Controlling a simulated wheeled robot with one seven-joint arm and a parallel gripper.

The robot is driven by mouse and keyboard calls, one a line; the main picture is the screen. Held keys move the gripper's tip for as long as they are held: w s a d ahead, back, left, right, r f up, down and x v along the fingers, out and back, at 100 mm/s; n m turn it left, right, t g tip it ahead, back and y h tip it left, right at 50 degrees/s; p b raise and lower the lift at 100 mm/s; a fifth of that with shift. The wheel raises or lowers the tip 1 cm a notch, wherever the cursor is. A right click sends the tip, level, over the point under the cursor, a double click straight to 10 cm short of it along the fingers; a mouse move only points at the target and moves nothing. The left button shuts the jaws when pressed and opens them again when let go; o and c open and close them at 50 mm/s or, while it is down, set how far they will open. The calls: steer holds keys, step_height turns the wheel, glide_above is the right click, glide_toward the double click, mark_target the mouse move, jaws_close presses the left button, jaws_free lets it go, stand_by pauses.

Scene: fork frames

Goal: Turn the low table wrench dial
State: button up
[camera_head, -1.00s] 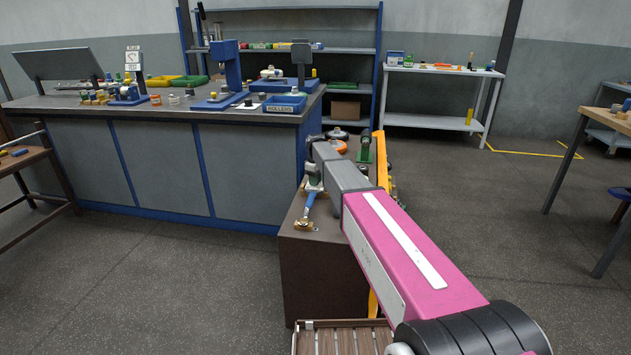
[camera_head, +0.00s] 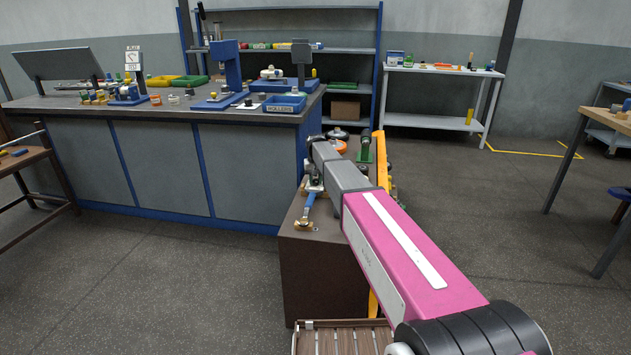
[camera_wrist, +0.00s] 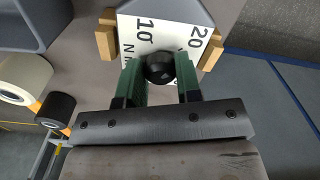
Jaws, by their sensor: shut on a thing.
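The wrench dial shows in the wrist view as a white scale plate (camera_wrist: 196,32) with the numbers 10 and 20, and a round black knob (camera_wrist: 158,67) in front of it. My gripper (camera_wrist: 159,78) has its green fingers on either side of the knob and is shut on it. In the head view, my gripper end (camera_head: 314,180) is at the left edge of the low table (camera_head: 322,270), partly hidden by my arm. A blue-handled tool (camera_head: 308,204) with a brass end lies on the tabletop below it.
Wooden blocks (camera_wrist: 105,38) flank the scale plate. A white roll (camera_wrist: 22,76) and a black roll (camera_wrist: 57,109) are at the wrist view's left. A large workbench (camera_head: 160,165) stands left of the low table. A slatted wooden surface (camera_head: 340,340) is in front. Floor is open on the right.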

mark_target(315, 180)
steer(key=shift+m, duration=0.7)
steer(key=o, duration=0.9)
steer(key=shift+o, duration=0.2)
step_height(315, 180, up, 11)
steer(key=shift+f, duration=0.1)
